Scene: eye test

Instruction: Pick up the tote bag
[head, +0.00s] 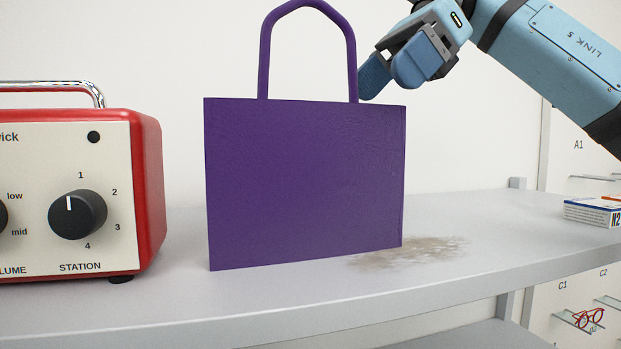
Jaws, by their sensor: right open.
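A purple tote bag (305,185) stands upright on a light grey shelf (480,275), with its arched handle (354,55) sticking up above its top edge. My right gripper (388,75) is open, at the upper right of the bag, with its blue fingers close to the right leg of the handle. One fingertip comes near the handle in the picture; I cannot tell whether it touches. Nothing shows between the fingers. My left gripper is not in view.
A red radio (148,185) with knobs and a chrome handle stands left of the bag. A brownish stain (425,250) marks the shelf at the bag's right. Small boxes (592,211) lie at the far right. Red glasses (589,318) hang on a lower rack. The shelf right of the bag is otherwise clear.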

